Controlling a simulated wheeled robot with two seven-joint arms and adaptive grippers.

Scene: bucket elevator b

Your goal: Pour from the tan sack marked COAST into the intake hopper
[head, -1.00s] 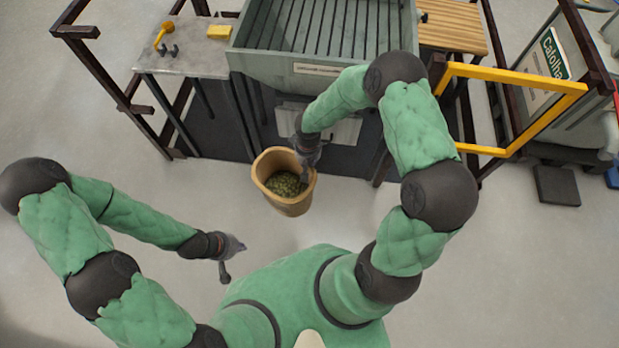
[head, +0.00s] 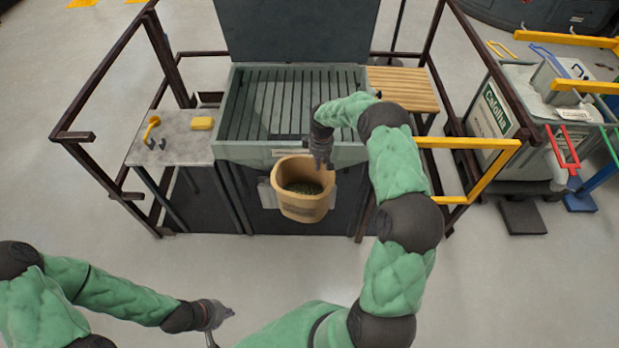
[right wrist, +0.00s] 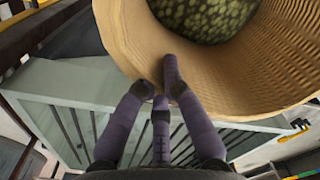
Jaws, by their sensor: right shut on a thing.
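The tan sack (head: 303,208) hangs upright from my right gripper (head: 322,160), in front of the intake hopper's front wall. The gripper is shut on the sack's rim. The right wrist view shows the sack (right wrist: 135,30) open, with greenish pellets inside, and the gripper's fingers (right wrist: 165,90) at its rim. No COAST marking is legible. The intake hopper (head: 235,152) has a slatted grate on top and stands just beyond the sack, its lid raised behind. My left gripper (head: 222,318) is empty at the lower left, away from everything; its fingers look spread.
A grey side table (head: 175,148) left of the hopper carries a yellow hook-like tool (head: 151,128) and a yellow block (head: 202,123). A slatted wooden shelf (head: 402,90) and a yellow rail (head: 485,180) are to the right. Dark posts frame the hopper. Floor in front is clear.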

